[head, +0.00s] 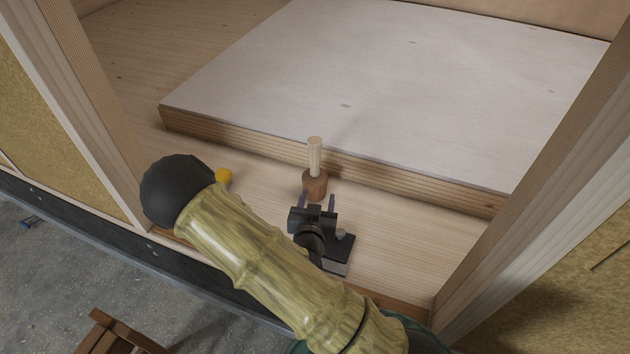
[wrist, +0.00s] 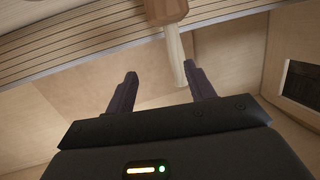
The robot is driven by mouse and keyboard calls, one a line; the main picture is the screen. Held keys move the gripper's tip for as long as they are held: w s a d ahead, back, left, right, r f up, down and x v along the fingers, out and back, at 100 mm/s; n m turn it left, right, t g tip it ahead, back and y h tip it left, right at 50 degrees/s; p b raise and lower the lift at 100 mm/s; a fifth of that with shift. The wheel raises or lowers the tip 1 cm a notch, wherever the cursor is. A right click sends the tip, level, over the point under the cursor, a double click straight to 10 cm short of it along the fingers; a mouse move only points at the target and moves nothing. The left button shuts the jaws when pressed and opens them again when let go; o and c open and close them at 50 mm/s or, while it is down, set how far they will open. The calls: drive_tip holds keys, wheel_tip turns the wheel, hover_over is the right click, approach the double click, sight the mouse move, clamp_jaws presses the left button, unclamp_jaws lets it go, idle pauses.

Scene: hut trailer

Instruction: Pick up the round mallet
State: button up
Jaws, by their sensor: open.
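The round mallet stands upright on its brown wooden head (head: 315,186), with its pale handle (head: 315,156) pointing up. It is on the light wooden floor in front of a raised step. My gripper (head: 317,200) is open and close to the mallet on its near side, its two dark fingers pointing toward the head. In the wrist view the mallet head (wrist: 165,11) is at the top, and the handle (wrist: 175,58) reaches down toward the gap between my fingers (wrist: 160,72), nearer the right finger. Nothing appears held. Contact cannot be told.
The raised white-topped platform (head: 400,80) lies just behind the mallet. Wooden door posts stand left (head: 85,100) and right (head: 540,170). A small yellow thing (head: 223,175) shows beside my arm. A brown wooden piece of furniture (head: 115,335) is at bottom left on the grey ground.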

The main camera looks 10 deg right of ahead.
sight(313, 160)
drive_tip(key=shift+s+a+r+n+t+y, duration=0.25)
drive_tip(key=shift+a+r+n+t+y, duration=0.35)
drive_tip(key=shift+a+r+n+t, duration=0.4)
drive_tip(key=shift+w+f, duration=0.1)
drive_tip(key=shift+f, duration=0.05)
drive_tip(key=p+x, duration=0.1)
drive_tip(key=x, duration=0.5)
drive_tip(key=p+x, duration=0.1)
drive_tip(key=x, duration=0.5)
drive_tip(key=shift+d+r, duration=0.1)
drive_tip(key=shift+r, duration=0.2)
drive_tip(key=shift+f, duration=0.1)
drive_tip(key=shift+w, duration=0.1)
